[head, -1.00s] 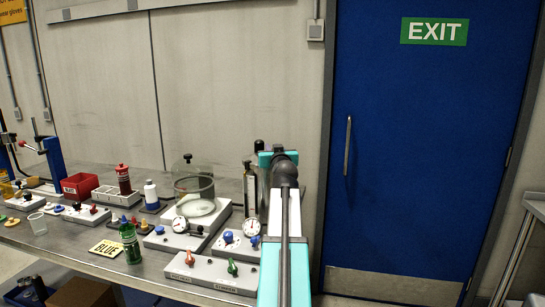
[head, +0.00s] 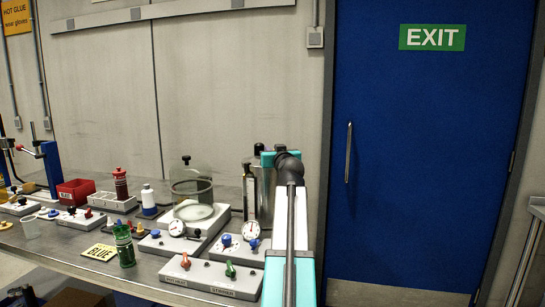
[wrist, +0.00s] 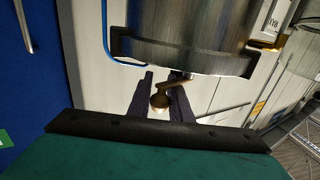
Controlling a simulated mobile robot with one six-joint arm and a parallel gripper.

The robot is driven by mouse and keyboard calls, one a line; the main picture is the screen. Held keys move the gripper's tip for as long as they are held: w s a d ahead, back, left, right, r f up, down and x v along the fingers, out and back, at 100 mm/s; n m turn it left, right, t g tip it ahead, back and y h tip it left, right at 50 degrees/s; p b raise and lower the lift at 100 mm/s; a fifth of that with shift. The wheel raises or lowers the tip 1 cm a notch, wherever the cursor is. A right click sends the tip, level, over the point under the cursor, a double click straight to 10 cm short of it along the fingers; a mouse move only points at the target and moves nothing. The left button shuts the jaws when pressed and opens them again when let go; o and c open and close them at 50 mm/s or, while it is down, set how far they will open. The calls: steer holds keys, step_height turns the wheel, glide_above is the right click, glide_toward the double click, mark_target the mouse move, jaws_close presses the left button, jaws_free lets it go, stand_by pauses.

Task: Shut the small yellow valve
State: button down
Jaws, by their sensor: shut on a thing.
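A small brass-yellow valve (wrist: 175,86) with a short lever and a rounded end shows in the middle of the wrist view, just under the rim of a dark metal vessel (wrist: 185,45). My gripper (wrist: 162,90) has its two dark fingers on either side of the valve and is shut on it. The fingers partly cover the valve, so its exact handle angle is hard to tell. In the head view the valve and my fingers are hidden behind my own arm, beside the tall metal cylinder (head: 262,190).
A blue door (head: 420,150) stands right of my arm.

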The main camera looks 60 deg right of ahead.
steer(key=shift+w+d+f+n+t+y+b, duration=0.15)
steer(key=shift+n+t+y+b, duration=0.75)
steer(key=shift+b, duration=2.3)
steer(key=shift+w+d+n+t+y+b, duration=0.2)
steer(key=shift+n+t+y+b, duration=0.45)
steer(key=shift+y+b, duration=0.8)
steer(key=shift+w+n+b, duration=0.1)
steer(key=shift+n+b, duration=0.25)
steer(key=shift+b, duration=0.55)
steer(key=shift+r, duration=0.2)
steer(key=c, duration=1.6)
jaws_free()
steer(key=shift+a, duration=0.1)
steer(key=p+v, duration=0.2)
steer(key=v, duration=1.1)
steer(key=shift+s+f, duration=0.2)
steer(key=shift+s, duration=0.2)
